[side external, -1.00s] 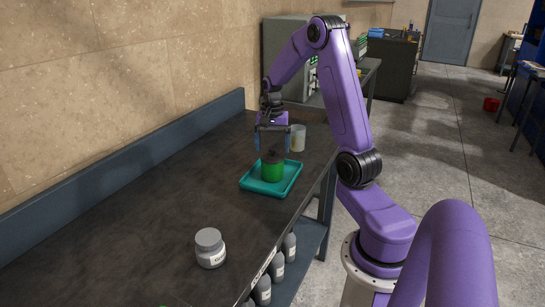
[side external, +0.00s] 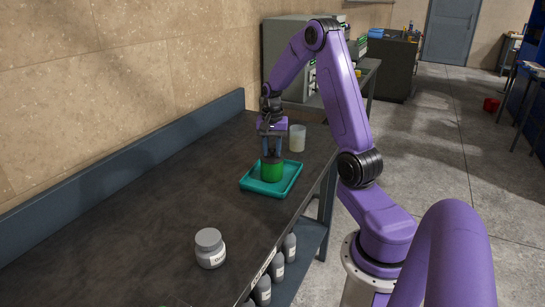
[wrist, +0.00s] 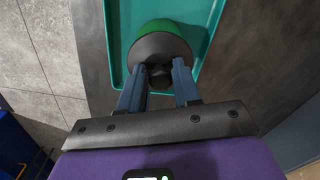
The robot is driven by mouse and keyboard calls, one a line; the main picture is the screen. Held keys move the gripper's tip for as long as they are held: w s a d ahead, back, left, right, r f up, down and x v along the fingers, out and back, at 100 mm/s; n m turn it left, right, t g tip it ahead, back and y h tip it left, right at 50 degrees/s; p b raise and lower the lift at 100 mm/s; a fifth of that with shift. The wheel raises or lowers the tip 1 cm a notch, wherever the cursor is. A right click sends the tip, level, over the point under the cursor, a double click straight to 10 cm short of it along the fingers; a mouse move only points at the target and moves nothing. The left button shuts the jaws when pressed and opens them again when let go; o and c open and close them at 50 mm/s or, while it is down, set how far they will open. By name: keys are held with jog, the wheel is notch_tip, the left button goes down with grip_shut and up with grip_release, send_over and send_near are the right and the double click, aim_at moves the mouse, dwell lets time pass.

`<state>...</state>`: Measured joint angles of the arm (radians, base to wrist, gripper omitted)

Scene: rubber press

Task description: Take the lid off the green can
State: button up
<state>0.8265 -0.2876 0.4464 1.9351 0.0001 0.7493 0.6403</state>
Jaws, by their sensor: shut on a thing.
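The green can (side external: 272,172) stands upright on a teal tray (side external: 249,187) on the dark bench. Its dark round lid (wrist: 158,47) is on top of the can, with a knob (wrist: 160,77) in its middle. My gripper (side external: 272,153) is right above the can, pointing down. In the wrist view my gripper (wrist: 160,78) has its two blue fingers on either side of the knob, shut on it. The green can (wrist: 168,29) shows beyond the lid's edge.
A white jar with a grey lid (side external: 210,248) stands nearer on the bench. Several grey bottles (side external: 277,266) sit on a shelf under the bench edge. The bench left of the tray is clear.

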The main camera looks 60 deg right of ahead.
jog(key=shift+s+a+f, duration=0.15)
jog(key=shift+s+f, duration=0.1)
jog(key=shift+f, duration=0.05)
